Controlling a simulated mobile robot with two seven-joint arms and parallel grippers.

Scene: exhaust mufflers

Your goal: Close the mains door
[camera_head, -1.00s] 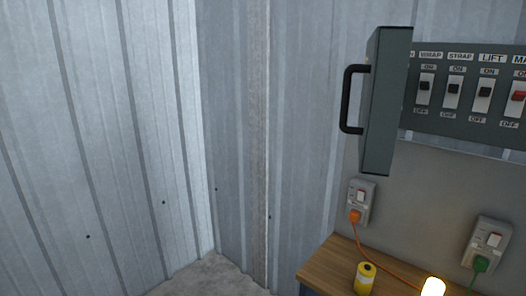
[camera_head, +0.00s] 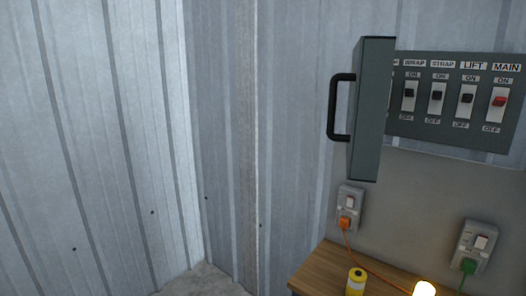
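The mains door (camera_head: 371,112) is a dark grey-green box cover standing open, swung out from the left side of the switch panel (camera_head: 433,131). A black bar handle (camera_head: 335,107) is on the door's left face. The panel shows black switches labelled WRAP, STRAP and LIFT, and a red MAIN switch (camera_head: 499,101). The panel's left end is hidden behind the door. Neither of my grippers shows in the head view.
Below the panel are two wall sockets, one with an orange plug (camera_head: 345,223) and one with a green plug (camera_head: 468,265). A wooden bench (camera_head: 325,267) holds a yellow can (camera_head: 356,281) and a glowing lamp (camera_head: 424,289). Corrugated metal walls (camera_head: 90,140) meet left of the door.

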